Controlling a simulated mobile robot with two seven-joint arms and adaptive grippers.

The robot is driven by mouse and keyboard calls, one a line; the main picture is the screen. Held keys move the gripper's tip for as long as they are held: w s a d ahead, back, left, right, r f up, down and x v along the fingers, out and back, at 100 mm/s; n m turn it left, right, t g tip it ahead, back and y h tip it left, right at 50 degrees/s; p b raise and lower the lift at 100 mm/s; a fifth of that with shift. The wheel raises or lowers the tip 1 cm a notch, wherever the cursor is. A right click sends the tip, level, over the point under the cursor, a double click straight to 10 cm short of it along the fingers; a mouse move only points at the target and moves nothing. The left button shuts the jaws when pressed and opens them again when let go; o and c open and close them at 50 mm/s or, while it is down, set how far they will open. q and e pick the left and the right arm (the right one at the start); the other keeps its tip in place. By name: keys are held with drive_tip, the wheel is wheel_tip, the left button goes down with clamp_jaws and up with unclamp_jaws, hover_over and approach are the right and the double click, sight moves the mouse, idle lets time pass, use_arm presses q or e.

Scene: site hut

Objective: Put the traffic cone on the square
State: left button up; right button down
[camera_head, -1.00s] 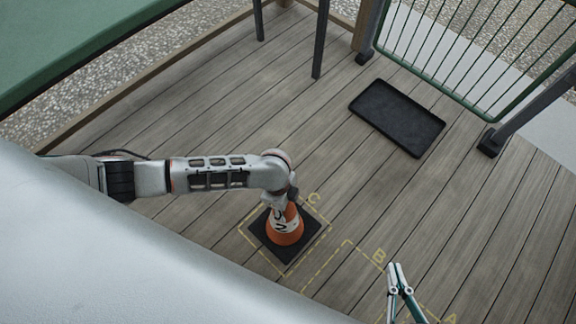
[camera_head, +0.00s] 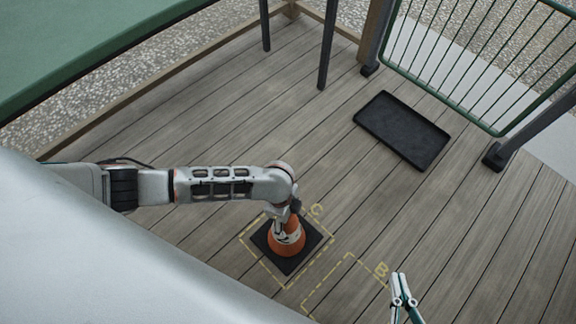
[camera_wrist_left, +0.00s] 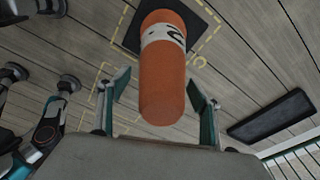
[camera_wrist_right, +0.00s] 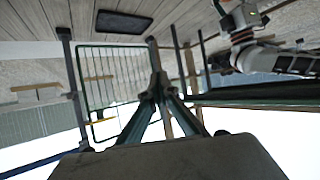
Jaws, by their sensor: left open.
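The orange traffic cone (camera_head: 287,246) with a white lettered band and a black square base stands upright inside the yellow dashed square marked C (camera_head: 317,210). My left gripper (camera_head: 286,218) is over the cone's top and hides part of it. In the left wrist view the cone (camera_wrist_left: 163,85) points its tip toward me, between the spread fingers of my left gripper (camera_wrist_left: 157,85), with gaps on both sides. My right gripper (camera_head: 402,276) is at the lower right of the head view, away from the cone; its fingertips meet and hold nothing in the right wrist view (camera_wrist_right: 157,88).
A second dashed outline marked B (camera_head: 381,269) lies to the right of C. A black tray (camera_head: 402,131) lies on the wooden deck farther back. A green railing gate (camera_head: 465,60) and dark posts border the deck. The boards between the tray and the cone are clear.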

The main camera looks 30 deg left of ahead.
use_arm(q)
drive_tip(key=r, duration=0.2)
drive_tip(key=r+p, duration=0.1)
drive_tip(key=w+r+p, duration=0.1)
drive_tip(key=r, duration=0.1)
drive_tip(key=shift+a+r, duration=0.3)
drive_tip(key=r+p, duration=0.2)
drive_tip(key=r, duration=0.1)
drive_tip(key=r+p, duration=0.1)
drive_tip(key=r, duration=0.1)
drive_tip(key=shift+s+a+r, duration=0.25)
drive_tip(key=shift+s+a, duration=0.05)
drive_tip(key=shift+a, duration=0.1)
drive_tip(key=shift+s+r, duration=0.15)
drive_tip(key=shift+r, duration=0.3)
drive_tip(key=shift+s, duration=0.1)
use_arm(e)
drive_tip(key=shift+n+g+h, duration=0.5)
drive_tip(key=shift+h, duration=0.2)
drive_tip(key=d, duration=0.1)
drive_tip(key=s+d+f, duration=0.1)
drive_tip(key=d, duration=0.1)
drive_tip(key=s+d+f, duration=0.1)
drive_tip(key=shift+d+f, duration=0.2)
drive_tip(key=shift+d, duration=0.2)
use_arm(q)
drive_tip(key=shift+f, duration=0.1)
